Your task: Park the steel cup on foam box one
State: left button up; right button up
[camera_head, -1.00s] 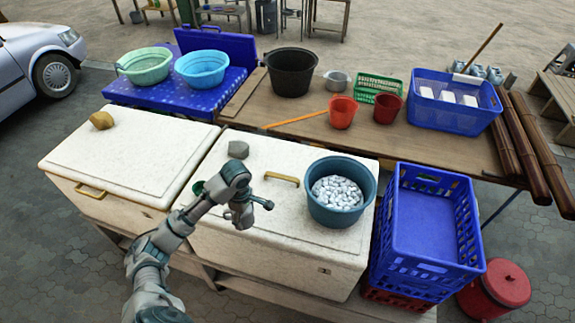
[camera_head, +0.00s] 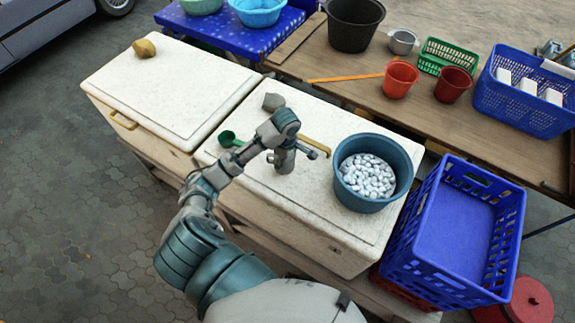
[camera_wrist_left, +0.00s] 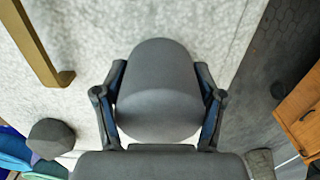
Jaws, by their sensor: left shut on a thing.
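My left gripper (camera_head: 287,166) is above the lid of the right-hand white foam box (camera_head: 325,220). In the left wrist view its fingers (camera_wrist_left: 160,105) are shut on a smooth grey rounded thing (camera_wrist_left: 160,85), which I take to be the steel cup. In the head view the gripper and wrist largely hide it, and I cannot tell whether it touches the lid. A second white foam box (camera_head: 165,88) stands to the left. No label shows which is box one. My right gripper is not in view.
On the right-hand lid are a grey stone (camera_head: 273,102), a yellow handle (camera_head: 317,147), a green scoop (camera_head: 229,138) and a blue tub (camera_head: 372,200) of pale pieces. A yellow stone (camera_head: 144,48) lies on the left-hand lid, otherwise mostly clear. A blue crate (camera_head: 455,230) stands right.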

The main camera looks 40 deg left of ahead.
pick_arm(q)
notch_tip(320, 180, down, 3)
jog(key=shift+w+d+r, duration=0.1)
jog(key=shift+r, duration=0.05)
jog(key=o, duration=0.7)
jog(key=shift+p, duration=0.3)
jog(key=o, duration=0.4)
jog(key=shift+o, duration=0.2)
